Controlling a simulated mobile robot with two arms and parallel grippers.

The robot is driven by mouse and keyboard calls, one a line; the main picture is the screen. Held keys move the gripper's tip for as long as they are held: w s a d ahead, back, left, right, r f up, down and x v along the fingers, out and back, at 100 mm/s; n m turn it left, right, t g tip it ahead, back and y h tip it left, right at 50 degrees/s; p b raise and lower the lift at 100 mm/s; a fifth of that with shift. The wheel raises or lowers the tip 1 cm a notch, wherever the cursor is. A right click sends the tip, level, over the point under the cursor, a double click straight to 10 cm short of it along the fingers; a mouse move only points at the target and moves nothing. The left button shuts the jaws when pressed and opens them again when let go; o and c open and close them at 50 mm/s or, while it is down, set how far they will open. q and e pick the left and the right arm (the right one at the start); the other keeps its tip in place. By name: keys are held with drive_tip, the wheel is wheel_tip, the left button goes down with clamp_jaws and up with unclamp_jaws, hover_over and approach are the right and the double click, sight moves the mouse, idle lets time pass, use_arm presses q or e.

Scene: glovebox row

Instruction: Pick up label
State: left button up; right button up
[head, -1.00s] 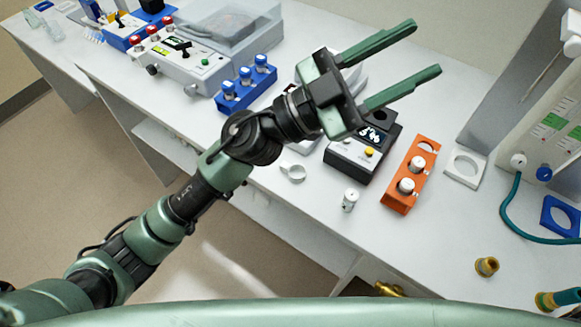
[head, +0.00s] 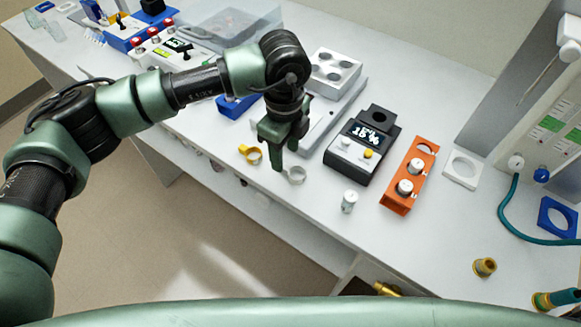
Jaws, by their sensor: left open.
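A small white open ring (head: 295,175), a curled band that may be the label, lies near the front edge of the white bench. A similar yellow ring (head: 251,153) with a small tab lies to its left. I cannot tell for certain which is the label. My left gripper (head: 281,153) is open and points down between the two rings, close beside the white one. One finger largely hides the other, and the gripper covers a little of the white ring's left side. Whether it touches the ring is unclear. My right gripper is not in view.
A white capped vial (head: 349,201) stands right of the rings. Behind it are a black-and-white device (head: 349,158) with a lit display and an orange rack (head: 397,205) holding vials. A white block with round wells (head: 336,65) stands behind my gripper.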

sight(287, 167)
use_arm(q)
wheel_tip(287, 167, down, 4)
drive_tip(key=shift+d+r+p, duration=0.1)
drive_tip(key=shift+r+p, duration=0.05)
drive_tip(key=shift+p, duration=0.55)
drive_tip(key=shift+f, duration=0.45)
clamp_jaws()
